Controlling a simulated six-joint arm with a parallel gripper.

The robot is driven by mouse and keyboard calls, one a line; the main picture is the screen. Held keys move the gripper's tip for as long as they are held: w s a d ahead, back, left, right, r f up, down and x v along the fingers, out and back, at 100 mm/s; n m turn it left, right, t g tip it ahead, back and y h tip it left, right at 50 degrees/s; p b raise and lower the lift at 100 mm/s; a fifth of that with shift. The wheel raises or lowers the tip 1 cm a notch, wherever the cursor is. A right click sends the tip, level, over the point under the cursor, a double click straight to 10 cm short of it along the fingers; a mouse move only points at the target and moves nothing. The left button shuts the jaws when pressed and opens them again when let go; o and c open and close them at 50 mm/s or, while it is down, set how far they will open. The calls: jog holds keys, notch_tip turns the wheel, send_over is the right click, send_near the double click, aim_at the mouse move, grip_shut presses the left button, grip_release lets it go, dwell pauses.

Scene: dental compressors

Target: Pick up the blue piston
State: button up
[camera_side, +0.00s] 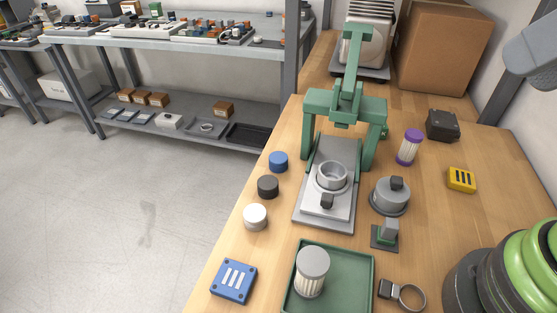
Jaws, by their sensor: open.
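The blue piston appears to be the short blue cylinder (278,162) standing on the left side of the wooden table, near its left edge. It is the farthest of three similar short cylinders in a row, with a black one (268,187) and a white one (255,217) nearer the camera. The blue cylinder stands free, with nothing touching it. My gripper's fingers do not show in this view, so where they are relative to the blue cylinder cannot be told.
A green press frame (318,105) with a grey base (312,212) stands right of the cylinders. A green tray (345,270) holding a ribbed canister (312,272) and a blue slotted block (233,281) are nearer. A purple-capped cylinder (409,147), yellow block (461,180) and cardboard box (437,48) stand right.

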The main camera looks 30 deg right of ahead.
jog(key=o, duration=0.6)
